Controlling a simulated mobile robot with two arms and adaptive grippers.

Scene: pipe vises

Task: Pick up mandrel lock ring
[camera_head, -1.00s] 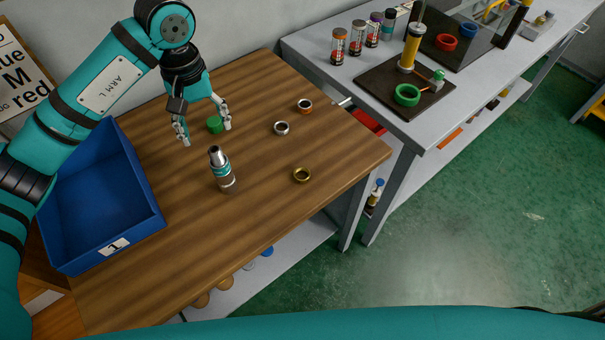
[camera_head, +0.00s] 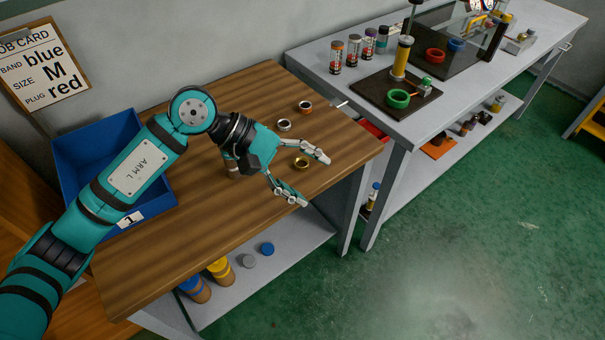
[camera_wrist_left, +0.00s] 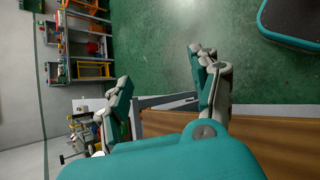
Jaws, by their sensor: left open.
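Three small rings lie on the wooden table: a brass ring (camera_head: 301,163), a silver ring (camera_head: 284,125) and an orange-brown ring (camera_head: 305,107). I cannot tell which one is the mandrel lock ring. My left gripper (camera_head: 313,181) is open and empty, with its fingers pointing right over the table's front right part. The brass ring shows near its upper finger. The banded metal cylinder (camera_head: 233,173) is mostly hidden behind the gripper. In the left wrist view, the spread fingers (camera_wrist_left: 160,78) have no ring between them. My right gripper is not in view.
A blue bin (camera_head: 78,152) stands at the table's left, partly behind my left arm. A grey bench (camera_head: 348,88) adjoins on the right, with several small bottles and a dark board (camera_head: 372,88) holding a green ring (camera_head: 397,99). The table's front edge is clear.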

